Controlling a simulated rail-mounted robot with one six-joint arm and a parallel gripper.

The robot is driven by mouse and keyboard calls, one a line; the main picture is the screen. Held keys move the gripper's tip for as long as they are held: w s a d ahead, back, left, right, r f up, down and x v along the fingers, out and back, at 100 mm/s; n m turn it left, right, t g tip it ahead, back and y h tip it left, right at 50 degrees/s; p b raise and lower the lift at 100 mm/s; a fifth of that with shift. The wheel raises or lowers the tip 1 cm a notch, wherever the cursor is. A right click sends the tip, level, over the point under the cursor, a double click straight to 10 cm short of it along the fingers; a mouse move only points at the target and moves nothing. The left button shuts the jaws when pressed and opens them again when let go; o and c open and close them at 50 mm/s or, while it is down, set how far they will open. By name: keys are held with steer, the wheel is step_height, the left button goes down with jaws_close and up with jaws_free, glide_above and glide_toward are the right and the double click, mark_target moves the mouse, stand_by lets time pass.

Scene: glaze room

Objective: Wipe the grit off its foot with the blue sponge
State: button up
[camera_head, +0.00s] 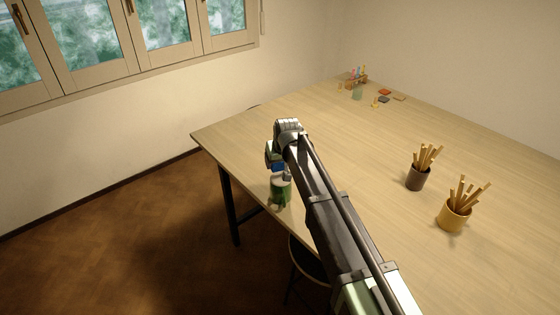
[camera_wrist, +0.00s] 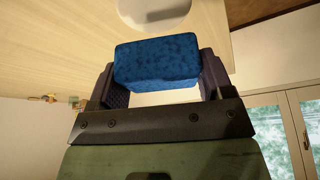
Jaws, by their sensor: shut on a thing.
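The blue sponge (camera_wrist: 157,62) is clamped between the two dark fingers of my gripper (camera_wrist: 160,74) in the wrist view. In the head view the sponge (camera_head: 278,167) is a small blue patch below my gripper's wrist. Just below it, near the table's left edge, is a green vessel with a pale top (camera_head: 281,188). Sponge and vessel overlap there, so I cannot tell whether they touch. A pale round shape (camera_wrist: 152,10) lies beyond the sponge in the wrist view, cut by the frame. I cannot make out grit.
A dark pot of wooden tools (camera_head: 417,180) and a yellow pot of tools (camera_head: 453,218) stand at right on the wooden table (camera_head: 255,135). A rack with coloured items (camera_head: 356,76) and small blocks (camera_head: 384,92) are at the far corner. The middle is clear.

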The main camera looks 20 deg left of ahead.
steer(key=shift+r+p, duration=0.65)
steer(key=shift+r, duration=0.5)
step_height(320, 180, up, 3)
steer(key=p, duration=0.3)
steer(key=shift+r, duration=0.1)
